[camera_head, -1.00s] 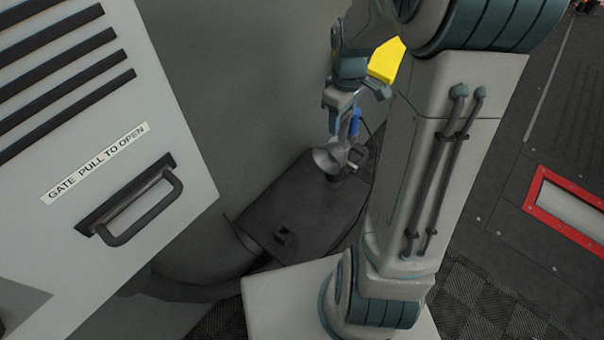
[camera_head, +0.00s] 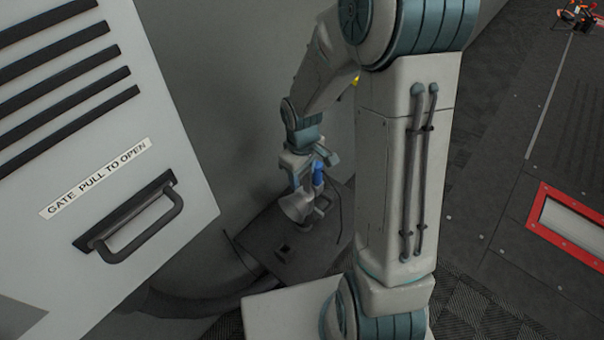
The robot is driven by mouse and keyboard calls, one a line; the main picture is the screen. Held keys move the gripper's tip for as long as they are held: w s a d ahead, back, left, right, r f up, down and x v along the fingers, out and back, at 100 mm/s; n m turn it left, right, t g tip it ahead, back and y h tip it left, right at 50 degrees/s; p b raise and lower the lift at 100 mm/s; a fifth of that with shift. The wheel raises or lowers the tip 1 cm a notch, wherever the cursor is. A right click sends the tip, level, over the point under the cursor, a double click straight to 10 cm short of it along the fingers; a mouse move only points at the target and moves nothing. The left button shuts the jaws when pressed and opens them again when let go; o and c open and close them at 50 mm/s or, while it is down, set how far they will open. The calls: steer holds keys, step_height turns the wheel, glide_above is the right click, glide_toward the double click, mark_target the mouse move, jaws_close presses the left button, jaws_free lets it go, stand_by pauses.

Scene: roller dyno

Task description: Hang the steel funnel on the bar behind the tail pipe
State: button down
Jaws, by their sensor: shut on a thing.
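The steel funnel (camera_head: 296,207) is a shiny grey cone, its wide mouth facing lower left. My gripper (camera_head: 303,186) points down beside the grey wall and is shut on the funnel. The funnel shows in front of a dark box-like surface; I cannot tell whether it touches it. A small blue part (camera_head: 318,175) shows just right of the jaws; I cannot tell what it belongs to. I cannot make out the bar or the tail pipe for certain.
A light gate panel (camera_head: 90,150) with a black pull handle (camera_head: 135,228) stands at left. The dark box (camera_head: 260,245) has a small latch-like block. A dark curved tube (camera_head: 190,302) lies at lower left. A red-framed floor plate (camera_head: 570,225) lies at right on open dark floor.

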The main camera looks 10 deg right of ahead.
steer(key=shift+f, duration=0.4)
steer(key=c, duration=0.7)
jaws_free()
step_height(320, 180, up, 12)
steer(key=p, duration=0.1)
steer(key=s+d+r+m+t, duration=0.1)
steer(key=s+r+m, duration=0.1)
steer(key=s, duration=0.2)
steer(key=s+r+m+t, duration=0.1)
steer(key=s+r+m, duration=0.2)
steer(key=s, duration=0.2)
steer(key=s+d+r+m, duration=0.1)
steer(key=s+r+m, duration=0.1)
steer(key=s+r, duration=0.1)
steer(key=shift+s+d+r+t, duration=0.15)
steer(key=shift+s+t, duration=0.05)
steer(key=shift+s, duration=0.15)
steer(key=shift+s+d+r+t, duration=0.1)
steer(key=shift+s+d+t, duration=0.1)
steer(key=shift+s, duration=0.15)
